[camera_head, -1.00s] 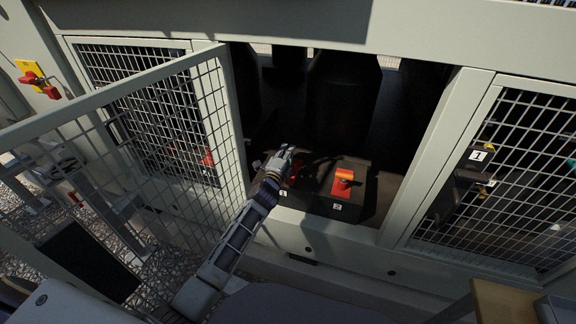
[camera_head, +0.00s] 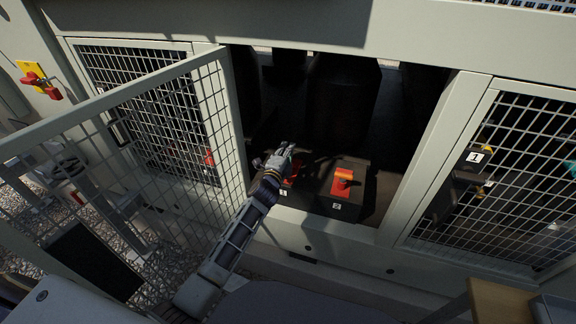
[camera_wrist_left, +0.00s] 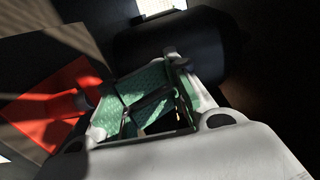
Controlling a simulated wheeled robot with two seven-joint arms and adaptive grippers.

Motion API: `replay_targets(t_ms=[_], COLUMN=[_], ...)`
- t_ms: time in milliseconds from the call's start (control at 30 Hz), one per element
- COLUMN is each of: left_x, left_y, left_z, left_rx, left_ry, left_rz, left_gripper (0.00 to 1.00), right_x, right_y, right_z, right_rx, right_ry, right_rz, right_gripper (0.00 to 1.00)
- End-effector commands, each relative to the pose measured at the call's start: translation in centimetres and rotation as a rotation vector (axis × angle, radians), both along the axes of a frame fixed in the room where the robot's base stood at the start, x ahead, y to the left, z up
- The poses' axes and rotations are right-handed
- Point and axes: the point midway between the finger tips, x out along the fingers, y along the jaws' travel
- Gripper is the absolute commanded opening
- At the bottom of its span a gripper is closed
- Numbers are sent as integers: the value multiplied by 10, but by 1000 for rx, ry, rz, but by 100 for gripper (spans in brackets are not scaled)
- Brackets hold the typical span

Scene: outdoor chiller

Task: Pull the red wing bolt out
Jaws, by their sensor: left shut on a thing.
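My left gripper (camera_head: 287,153) is shut on the red wing bolt at the dark block labelled 1, inside the open bay. The fingers hide most of the bolt, and its hold is hard to make out. Part of this block's red plate (camera_head: 291,181) shows under the gripper. In the left wrist view the gripper's green-padded fingers (camera_wrist_left: 150,90) are close together. A red plate (camera_wrist_left: 52,108) with a short red stub lies to their left. I cannot tell whether the bolt is clear of the block. My right gripper is not in view.
To the right, block 2 has an orange-red fitting (camera_head: 343,184). An open mesh door (camera_head: 130,150) stands left of my arm, close to it. A closed mesh panel (camera_head: 510,180) is at the right. Dark cylinders (camera_head: 342,100) stand behind the blocks.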

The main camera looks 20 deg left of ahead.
Motion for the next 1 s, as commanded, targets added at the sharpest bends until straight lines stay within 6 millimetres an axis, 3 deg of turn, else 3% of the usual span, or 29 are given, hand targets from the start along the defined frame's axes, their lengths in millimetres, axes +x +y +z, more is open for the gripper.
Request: replay_targets(t_ms=[233,267,500,733,900,1000], left_x=[0,0,0,0,0,0], left_y=[0,0,0,0,0,0], left_z=[0,0,0,0,0,0], left_rx=[0,0,0,0,0,0], left_ry=[0,0,0,0,0,0], left_rz=[0,0,0,0,0,0], left_gripper=[0,20,51,54,73,75], right_x=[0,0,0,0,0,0], right_y=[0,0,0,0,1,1], right_z=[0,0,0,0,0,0], right_rx=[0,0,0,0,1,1], right_ry=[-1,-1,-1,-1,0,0], right_rz=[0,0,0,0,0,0], right_gripper=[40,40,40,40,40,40])
